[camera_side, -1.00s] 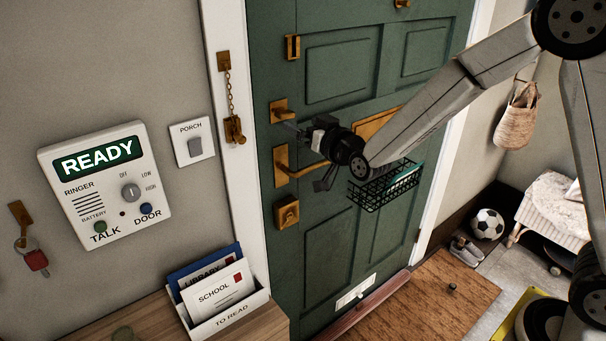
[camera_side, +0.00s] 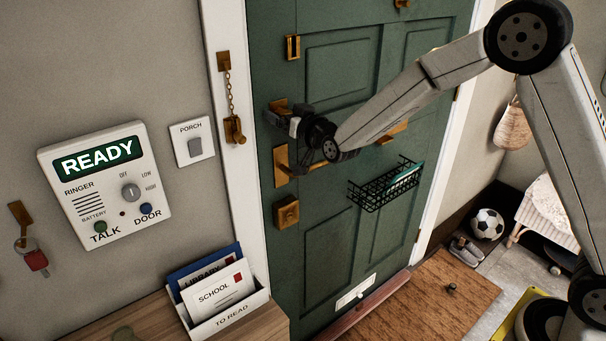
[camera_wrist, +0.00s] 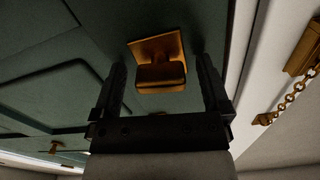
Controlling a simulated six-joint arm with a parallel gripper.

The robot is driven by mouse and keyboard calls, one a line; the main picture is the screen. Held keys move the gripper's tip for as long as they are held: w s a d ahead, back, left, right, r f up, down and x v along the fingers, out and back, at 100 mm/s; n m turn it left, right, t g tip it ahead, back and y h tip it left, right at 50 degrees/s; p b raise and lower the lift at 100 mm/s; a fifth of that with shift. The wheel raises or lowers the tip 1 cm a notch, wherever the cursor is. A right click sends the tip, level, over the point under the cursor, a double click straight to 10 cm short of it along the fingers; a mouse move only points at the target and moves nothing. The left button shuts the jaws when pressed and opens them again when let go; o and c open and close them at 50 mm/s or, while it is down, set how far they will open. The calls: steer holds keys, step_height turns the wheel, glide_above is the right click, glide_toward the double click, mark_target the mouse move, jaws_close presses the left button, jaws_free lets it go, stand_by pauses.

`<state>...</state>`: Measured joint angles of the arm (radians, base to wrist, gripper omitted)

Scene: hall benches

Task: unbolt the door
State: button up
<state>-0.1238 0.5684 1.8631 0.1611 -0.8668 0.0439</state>
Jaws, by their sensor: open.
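The green door (camera_side: 330,250) stands shut in its white frame. Its brass bolt or thumb-turn (camera_wrist: 158,65) shows in the wrist view between my two fingers; in the side view its plate (camera_side: 277,105) is partly hidden by my gripper. My gripper (camera_side: 275,115) is open at the bolt, with a finger on each side of the knob and visible gaps; it also shows in the wrist view (camera_wrist: 162,82). Whether the fingertips touch the door is unclear. The door lever (camera_side: 283,165) is just below my gripper, partly covered by it. A lower brass lock (camera_side: 287,212) sits beneath.
A chain (camera_side: 232,100) hangs on the frame to the left. A wire basket (camera_side: 385,188) is fixed to the door at right. The porch switch (camera_side: 193,143), the READY intercom (camera_side: 105,185) and a letter rack (camera_side: 228,315) are at left.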

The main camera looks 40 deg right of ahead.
steer(key=c, duration=1.3)
steer(key=shift+m, duration=0.4)
steer(key=m, duration=0.7)
steer(key=shift+m, duration=0.4)
steer(key=m, duration=0.3)
steer(key=shift+m, duration=0.3)
steer(key=m, duration=0.4)
